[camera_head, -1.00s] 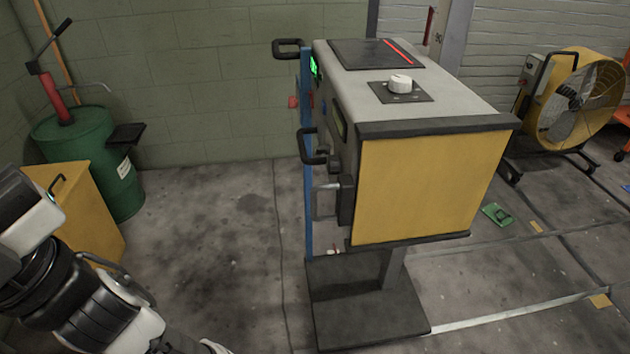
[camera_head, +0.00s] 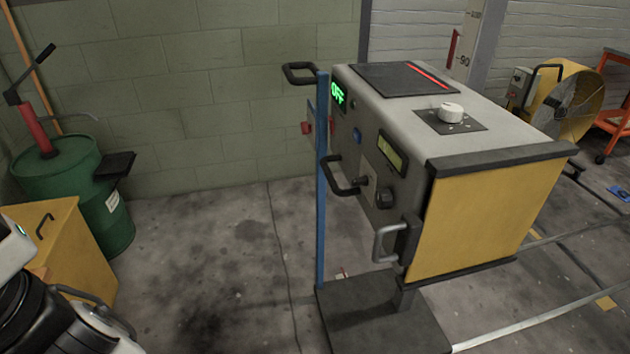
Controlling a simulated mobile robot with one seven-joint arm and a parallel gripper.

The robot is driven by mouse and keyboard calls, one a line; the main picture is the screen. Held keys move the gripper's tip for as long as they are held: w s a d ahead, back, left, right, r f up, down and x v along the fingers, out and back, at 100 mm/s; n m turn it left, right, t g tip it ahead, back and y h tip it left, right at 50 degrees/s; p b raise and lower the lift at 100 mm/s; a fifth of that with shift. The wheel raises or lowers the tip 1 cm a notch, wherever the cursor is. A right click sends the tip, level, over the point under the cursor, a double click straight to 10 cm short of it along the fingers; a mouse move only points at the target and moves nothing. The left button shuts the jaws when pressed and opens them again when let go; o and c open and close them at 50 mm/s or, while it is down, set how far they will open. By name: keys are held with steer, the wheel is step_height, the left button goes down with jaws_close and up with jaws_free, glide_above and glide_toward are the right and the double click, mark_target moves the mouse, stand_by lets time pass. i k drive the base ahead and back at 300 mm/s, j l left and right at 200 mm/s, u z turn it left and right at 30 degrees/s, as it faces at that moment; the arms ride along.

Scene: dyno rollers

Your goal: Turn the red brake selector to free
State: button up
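The control cabinet (camera_head: 410,150) stands on a pedestal right of centre, with a grey control face and a yellow side. A small red part (camera_head: 307,128) shows beside the blue post at the cabinet's far left edge; I cannot tell whether it is the brake selector. A white knob (camera_head: 451,111) sits on a dark plate on top. A black knob (camera_head: 384,199) is on the control face. My arm shows at the lower left, but my gripper is out of view.
A green drum (camera_head: 75,185) with a red hand pump and a yellow box (camera_head: 50,235) stand at the left. Black handles (camera_head: 345,180) and a grey handle (camera_head: 385,242) stick out from the cabinet. A yellow fan (camera_head: 560,95) is at the right. Floor left of the cabinet is clear.

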mark_target(306, 127)
steer(key=i+u, duration=0.1)
steer(key=i, duration=0.8)
